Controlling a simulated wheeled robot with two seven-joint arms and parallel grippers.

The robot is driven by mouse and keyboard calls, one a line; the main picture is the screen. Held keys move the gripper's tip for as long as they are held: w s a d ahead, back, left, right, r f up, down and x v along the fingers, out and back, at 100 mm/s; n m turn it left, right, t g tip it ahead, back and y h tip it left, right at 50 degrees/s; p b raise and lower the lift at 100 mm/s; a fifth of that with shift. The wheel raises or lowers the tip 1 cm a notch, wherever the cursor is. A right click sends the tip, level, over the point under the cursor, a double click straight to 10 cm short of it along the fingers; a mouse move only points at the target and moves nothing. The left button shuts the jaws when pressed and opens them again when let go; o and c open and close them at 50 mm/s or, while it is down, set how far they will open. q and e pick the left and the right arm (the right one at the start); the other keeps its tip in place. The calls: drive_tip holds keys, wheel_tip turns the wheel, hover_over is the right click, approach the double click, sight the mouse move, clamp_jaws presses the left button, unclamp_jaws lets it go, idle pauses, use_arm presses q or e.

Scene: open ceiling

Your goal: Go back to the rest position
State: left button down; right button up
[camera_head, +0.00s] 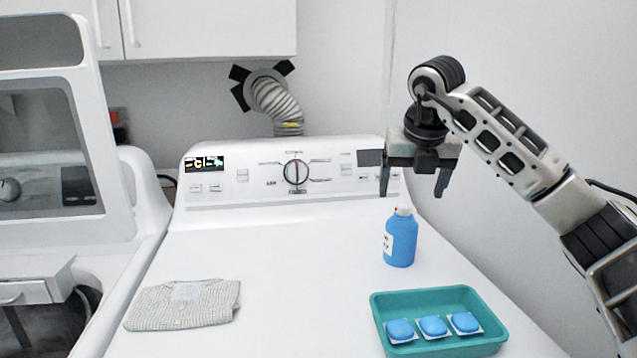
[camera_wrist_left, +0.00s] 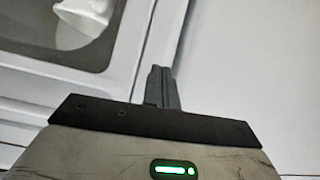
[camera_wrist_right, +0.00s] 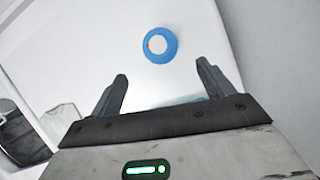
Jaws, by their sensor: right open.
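My right gripper (camera_head: 413,190) is open and empty, raised above the blue bottle (camera_head: 401,238), with its fingers pointing down. In the right wrist view the bottle (camera_wrist_right: 159,45) shows from above, beyond the spread fingertips (camera_wrist_right: 161,82) and apart from them. The bottle stands upright on the white machine top and has a pale cap. My left gripper is outside the head view. In the left wrist view its fingers (camera_wrist_left: 162,85) are together with nothing seen between them.
A teal tray (camera_head: 495,335) with several blue pods stands at the front right of the machine top (camera_head: 290,250). The control panel (camera_head: 335,175) rises at the back. Another white machine (camera_head: 40,225) stands at the left.

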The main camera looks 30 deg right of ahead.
sight(405, 208)
drive_tip(key=x, duration=1.2)
drive_tip(key=shift+s, duration=0.15)
wheel_tip(405, 208, up, 3)
drive_tip(key=shift+f, duration=0.2)
drive_tip(key=shift+a+r, duration=0.1)
drive_tip(key=shift+r, duration=0.3)
